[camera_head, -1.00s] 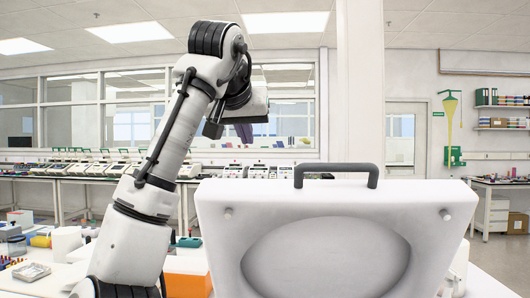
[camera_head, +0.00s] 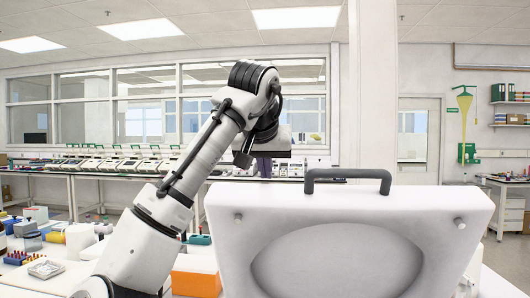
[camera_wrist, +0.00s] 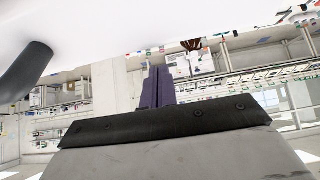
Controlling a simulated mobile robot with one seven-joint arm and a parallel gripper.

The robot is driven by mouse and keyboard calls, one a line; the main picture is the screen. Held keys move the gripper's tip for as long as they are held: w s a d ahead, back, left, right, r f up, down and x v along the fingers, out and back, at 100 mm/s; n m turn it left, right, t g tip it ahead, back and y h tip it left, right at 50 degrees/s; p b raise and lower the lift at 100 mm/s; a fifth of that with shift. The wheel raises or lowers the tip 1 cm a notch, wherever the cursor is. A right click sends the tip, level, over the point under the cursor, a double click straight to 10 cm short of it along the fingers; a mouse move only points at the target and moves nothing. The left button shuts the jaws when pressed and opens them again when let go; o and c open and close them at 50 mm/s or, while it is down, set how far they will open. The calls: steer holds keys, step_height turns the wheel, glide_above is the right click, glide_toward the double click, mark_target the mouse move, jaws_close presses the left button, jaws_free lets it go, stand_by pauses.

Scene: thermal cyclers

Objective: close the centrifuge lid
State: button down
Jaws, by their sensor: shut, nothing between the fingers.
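The centrifuge lid (camera_head: 225,225) is white with a large oval recess, and stands raised at the right front of the head view. Its black handle (camera_head: 347,174) runs along the top edge. In the wrist view, part of the handle (camera_wrist: 24,72) shows at the left, beside the white lid surface (camera_wrist: 120,22). My gripper (camera_head: 263,167) is to the left of the handle in the head view, with its purple fingers pointing down. In the wrist view the fingers (camera_wrist: 158,86) are together and empty, apart from the handle. The centrifuge body is mostly hidden behind the lid.
An orange box (camera_head: 196,275) stands on the bench left of the lid, near my arm. Tube racks and small boxes (camera_head: 45,268) lie farther left. A row of instruments (camera_head: 120,163) stands on a back bench. The air above and left of the handle is open.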

steer(key=shift+s+a+f, duration=0.15)
steer(key=shift+s, duration=0.25)
steer(key=shift+s+a+f, duration=0.1)
steer(key=shift+s, duration=0.3)
steer(key=shift+s+f, duration=0.2)
steer(key=shift+s, duration=0.1)
steer(key=shift+f, duration=0.1)
